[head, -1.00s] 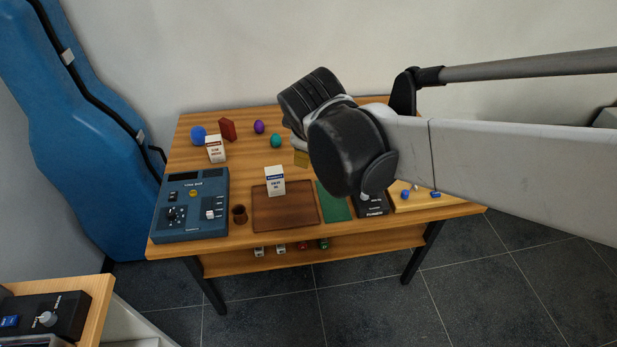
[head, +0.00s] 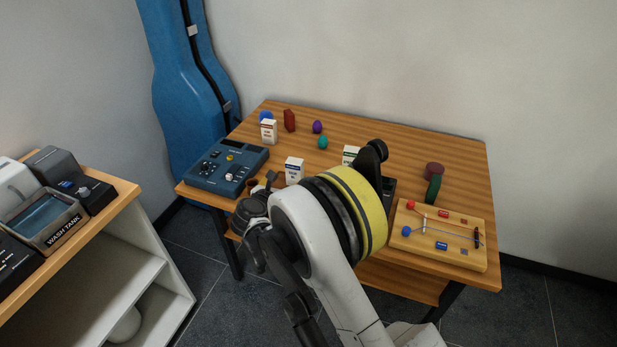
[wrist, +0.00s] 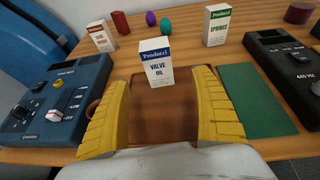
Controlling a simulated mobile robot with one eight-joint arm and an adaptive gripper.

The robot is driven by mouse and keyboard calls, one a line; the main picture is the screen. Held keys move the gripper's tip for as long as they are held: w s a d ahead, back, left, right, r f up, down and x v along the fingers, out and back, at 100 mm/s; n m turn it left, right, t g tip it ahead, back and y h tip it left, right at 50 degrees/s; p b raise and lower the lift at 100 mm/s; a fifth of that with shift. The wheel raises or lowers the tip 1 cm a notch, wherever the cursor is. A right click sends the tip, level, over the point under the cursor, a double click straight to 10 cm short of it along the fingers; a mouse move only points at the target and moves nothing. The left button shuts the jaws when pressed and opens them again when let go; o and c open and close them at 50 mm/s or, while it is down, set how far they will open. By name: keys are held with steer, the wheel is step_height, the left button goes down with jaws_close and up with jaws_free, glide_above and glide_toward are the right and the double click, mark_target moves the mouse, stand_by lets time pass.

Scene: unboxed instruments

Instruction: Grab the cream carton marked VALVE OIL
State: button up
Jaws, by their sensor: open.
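The cream carton marked VALVE OIL (wrist: 157,64), with a blue band, stands upright on a brown mat (wrist: 165,122) in the wrist view. It also shows in the head view (head: 294,170), left of my arm. My gripper (wrist: 160,82) is open and empty, its yellow fingers spread left and right in front of the carton. The carton is a little beyond the fingertips and roughly centred between them. In the head view my arm hides most of the mat.
A SPRINGS carton (wrist: 217,26) and a red-banded carton (wrist: 101,36) stand behind to either side. A blue device (wrist: 68,98) is left; a green mat (wrist: 252,98) and black device (wrist: 288,68) are right. A wooden board (head: 440,240) sits at the table's right.

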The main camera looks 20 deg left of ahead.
mark_target(293, 172)
steer(key=b+x, duration=0.1)
steer(key=x, duration=0.4)
steer(key=shift+w+a+f, duration=0.1)
steer(key=shift+a+f, duration=0.05)
steer(key=x, duration=0.1)
steer(key=b+x, duration=0.1)
steer(key=x, duration=0.1)
steer(key=b+x, duration=0.1)
steer(key=x, duration=0.1)
steer(key=shift+w+r, duration=0.2)
steer(key=shift+w, duration=0.1)
steer(key=c, duration=1.3)
